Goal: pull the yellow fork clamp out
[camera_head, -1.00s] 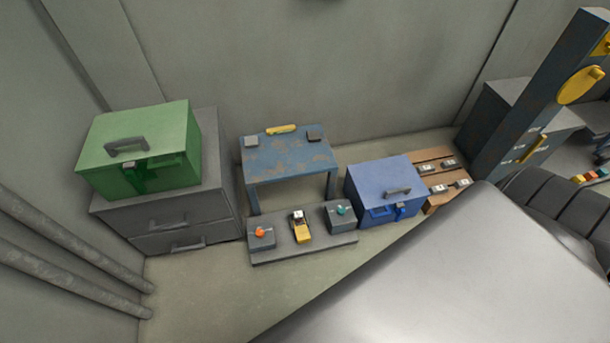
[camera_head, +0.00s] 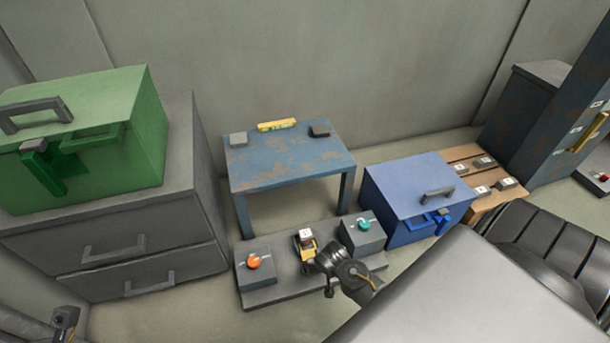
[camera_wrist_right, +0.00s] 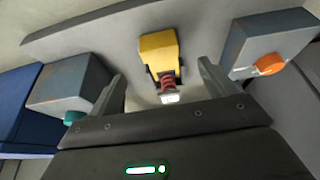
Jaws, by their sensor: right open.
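The yellow fork clamp (camera_head: 310,249) stands in the middle of a low grey base (camera_head: 268,292), between two grey boxes. In the right wrist view the clamp (camera_wrist_right: 158,48) has dark prongs on either side of a red ribbed piece (camera_wrist_right: 168,84) with a pale end. My right gripper (camera_wrist_right: 160,72) is open, its fingers apart on either side of the red piece and clamp. Contact is not visible. In the head view my right gripper (camera_head: 324,268) is close to the clamp and partly hides it. A dark part (camera_head: 65,321) at the lower left may be my left gripper; its jaws are unclear.
Grey boxes with an orange knob (camera_head: 254,262) and a teal knob (camera_head: 364,225) flank the clamp closely. A blue table (camera_head: 282,165) stands behind. A blue case (camera_head: 410,190) is to the right, and grey drawers (camera_head: 150,245) with a green case (camera_head: 140,125) are left.

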